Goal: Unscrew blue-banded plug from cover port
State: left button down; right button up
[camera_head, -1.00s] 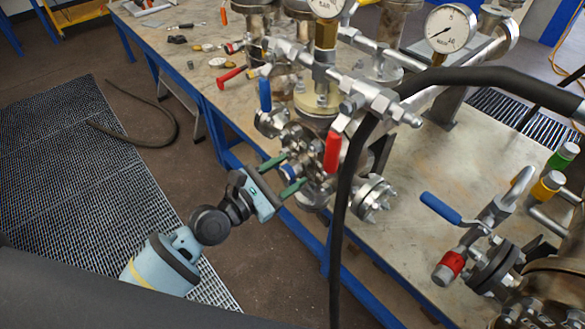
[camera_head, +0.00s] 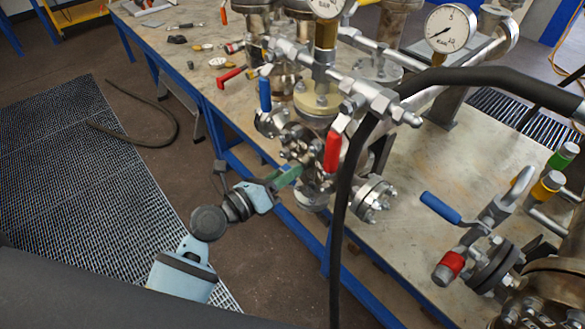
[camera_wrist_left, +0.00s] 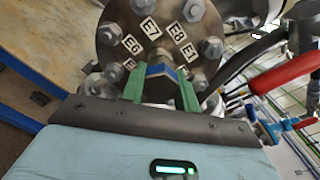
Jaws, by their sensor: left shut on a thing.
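My left gripper (camera_head: 290,174) reaches in from the lower left to the front of the flanged vessel. It also shows in the left wrist view (camera_wrist_left: 162,88), its two green fingers shut on the blue-banded plug (camera_wrist_left: 161,72), one on each side. The plug stands at the bolted round cover (camera_wrist_left: 118,48), which bears labels such as E6, E7, E8 and E1. In the head view the fingers hide most of the plug, and the cover (camera_head: 303,144) is partly covered by fittings. I cannot tell how far the plug sits in the port. My right gripper is not in view.
A red lever handle (camera_head: 332,152) and a blue one (camera_head: 265,94) stand close to the cover. A black hose (camera_head: 342,220) hangs in front of the bench. A side flange (camera_head: 373,198) juts out at the right.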

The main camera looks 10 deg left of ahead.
pick_arm(q)
jog(key=shift+n, duration=0.7)
jog(key=c, duration=1)
grip_release()
jog(key=shift+o, duration=0.2)
jog(key=v, duration=0.8)
jog(key=shift+w, duration=0.1)
jog(key=shift+c, duration=0.4)
